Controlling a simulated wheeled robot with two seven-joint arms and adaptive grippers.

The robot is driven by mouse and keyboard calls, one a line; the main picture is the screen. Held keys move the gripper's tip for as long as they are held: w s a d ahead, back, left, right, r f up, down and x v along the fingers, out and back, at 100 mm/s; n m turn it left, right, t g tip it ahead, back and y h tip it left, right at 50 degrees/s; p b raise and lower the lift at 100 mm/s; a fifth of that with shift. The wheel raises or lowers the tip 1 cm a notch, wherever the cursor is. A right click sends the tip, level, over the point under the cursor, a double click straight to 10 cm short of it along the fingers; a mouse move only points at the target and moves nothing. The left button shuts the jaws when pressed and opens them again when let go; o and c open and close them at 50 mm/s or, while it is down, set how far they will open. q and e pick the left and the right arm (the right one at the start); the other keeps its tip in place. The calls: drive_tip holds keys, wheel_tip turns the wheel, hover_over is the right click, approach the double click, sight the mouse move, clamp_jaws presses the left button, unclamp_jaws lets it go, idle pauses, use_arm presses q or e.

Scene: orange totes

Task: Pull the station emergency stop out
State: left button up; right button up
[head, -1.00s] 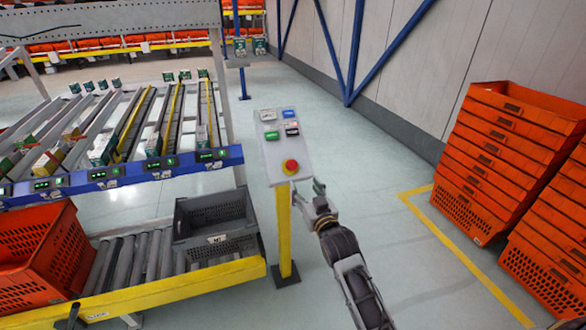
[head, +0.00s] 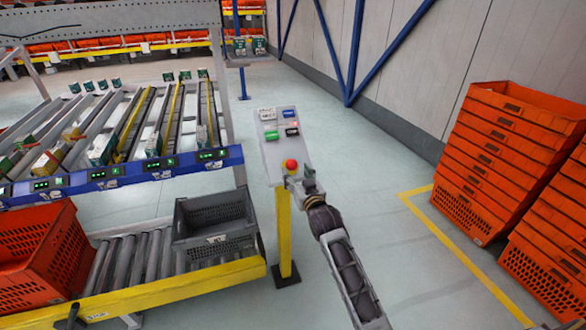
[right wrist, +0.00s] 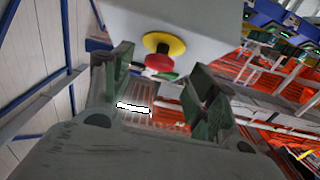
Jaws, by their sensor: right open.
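The emergency stop is a red mushroom button (head: 290,165) on a yellow disc, at the lower end of the tilted grey control panel (head: 270,143) on a yellow post. It also shows in the right wrist view as the red button (right wrist: 160,62) under its yellow disc (right wrist: 164,44). My right gripper (head: 297,180) is at the panel's lower edge, close to the button. In the right wrist view the right gripper (right wrist: 157,82) is open, its two fingers apart, with the button ahead between them and no contact visible. My left gripper (head: 72,318) shows only as a dark tip at the bottom left edge.
A grey tote (head: 214,213) sits on the roller conveyor (head: 130,262) left of the post. An orange tote (head: 40,245) is further left. Stacked orange totes (head: 500,150) stand on the right. The floor between is clear.

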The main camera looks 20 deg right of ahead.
sight(293, 167)
drive_tip(key=shift+w+a, duration=0.1)
drive_tip(key=shift+w, duration=2.15)
clamp_jaws()
